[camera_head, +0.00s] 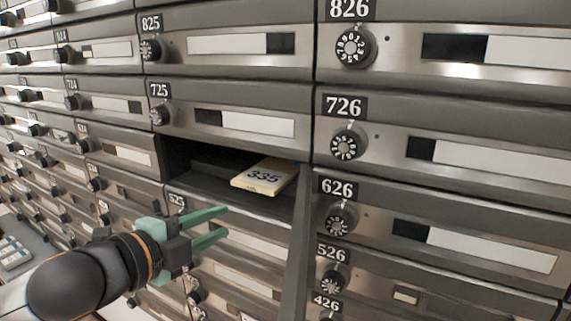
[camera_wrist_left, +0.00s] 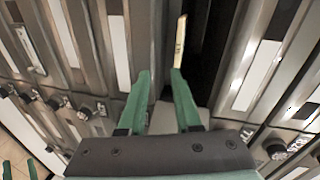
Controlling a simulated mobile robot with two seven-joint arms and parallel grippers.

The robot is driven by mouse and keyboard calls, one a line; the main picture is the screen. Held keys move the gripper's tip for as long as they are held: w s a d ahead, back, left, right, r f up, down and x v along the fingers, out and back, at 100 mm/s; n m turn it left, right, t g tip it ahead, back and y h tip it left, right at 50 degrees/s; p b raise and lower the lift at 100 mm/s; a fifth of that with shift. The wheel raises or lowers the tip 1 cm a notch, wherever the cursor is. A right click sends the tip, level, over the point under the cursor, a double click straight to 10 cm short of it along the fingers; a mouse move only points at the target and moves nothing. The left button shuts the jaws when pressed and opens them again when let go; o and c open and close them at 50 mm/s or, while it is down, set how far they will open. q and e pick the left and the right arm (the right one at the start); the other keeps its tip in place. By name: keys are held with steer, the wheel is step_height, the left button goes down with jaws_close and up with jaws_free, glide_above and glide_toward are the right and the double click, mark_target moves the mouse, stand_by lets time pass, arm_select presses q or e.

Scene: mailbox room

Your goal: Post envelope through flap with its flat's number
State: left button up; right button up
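A pale yellow envelope (camera_head: 265,178), marked 335, lies flat in the open dark compartment (camera_head: 205,170) below box 725, its front end at the opening. My left gripper (camera_head: 222,224) is open and empty, in front of and a little below that opening, beside the 525 label. In the left wrist view the envelope (camera_wrist_left: 180,42) is a thin pale edge just beyond one green fingertip of the left gripper (camera_wrist_left: 160,80); I cannot tell whether they touch. Two green fingers, apart, show at that view's lower left corner and look like my right gripper (camera_wrist_left: 20,169). No flap numbered 335 is readable.
Numbered metal boxes with dials and slots fill the wall, including 725 (camera_head: 240,123), 726 (camera_head: 450,155) and 626 (camera_head: 470,246). A vertical divider (camera_head: 300,235) stands right of the open compartment. A grey keypad-like panel (camera_head: 14,254) is at the lower left.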

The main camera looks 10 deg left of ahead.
mark_target(252, 190)
arm_select(q)
steer(key=shift+m+t, duration=0.3)
steer(key=shift+m, duration=0.3)
steer(key=w, duration=0.2)
steer(key=w+d+r+b, duration=0.1)
steer(key=w, duration=0.4)
steer(key=shift+d+r, duration=0.35)
steer(key=x, duration=0.2)
steer(key=shift+w+d+p, duration=0.2)
steer(key=shift+w+p, duration=0.15)
steer(key=shift+p+x, duration=0.3)
steer(key=shift+x, duration=0.8)
steer(key=shift+a+f, duration=0.1)
jaws_close()
steer(key=shift+f, duration=0.25)
